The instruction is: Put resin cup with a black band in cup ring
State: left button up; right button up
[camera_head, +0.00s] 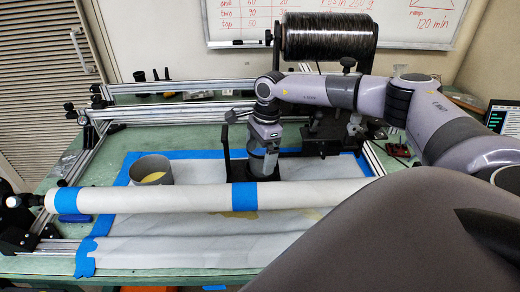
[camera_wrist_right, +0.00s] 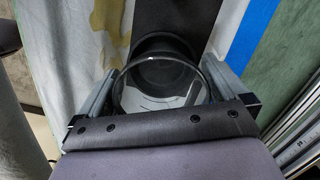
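My right gripper (camera_head: 262,160) points down over the middle of the table, behind the white roll. In the right wrist view its fingers (camera_wrist_right: 160,90) lie against both sides of a clear-rimmed resin cup (camera_wrist_right: 150,98), seen from above. The cup's black band cannot be made out clearly. Just beyond the cup is a dark round part (camera_wrist_right: 165,45) on a black plate, which looks like the cup ring. Whether the cup sits inside it or above it, I cannot tell. My left gripper does not show.
A grey pot (camera_head: 152,172) with yellow liquid stands left on the sheet. A white roll (camera_head: 150,198) with blue tape crosses in front. A black tow spool (camera_head: 327,36) stands behind on a frame. Aluminium rails (camera_head: 180,86) run along the back and left.

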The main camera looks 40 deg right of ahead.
jog(key=shift+r, duration=0.15)
jog(key=shift+r, duration=0.2)
notch_tip(320, 180, up, 12)
jog(key=d+b, duration=0.1)
jog(key=shift+s+d+f, duration=0.2)
jog(key=shift+s+d, duration=0.05)
jog(key=shift+d, duration=0.05)
dwell(0.3)
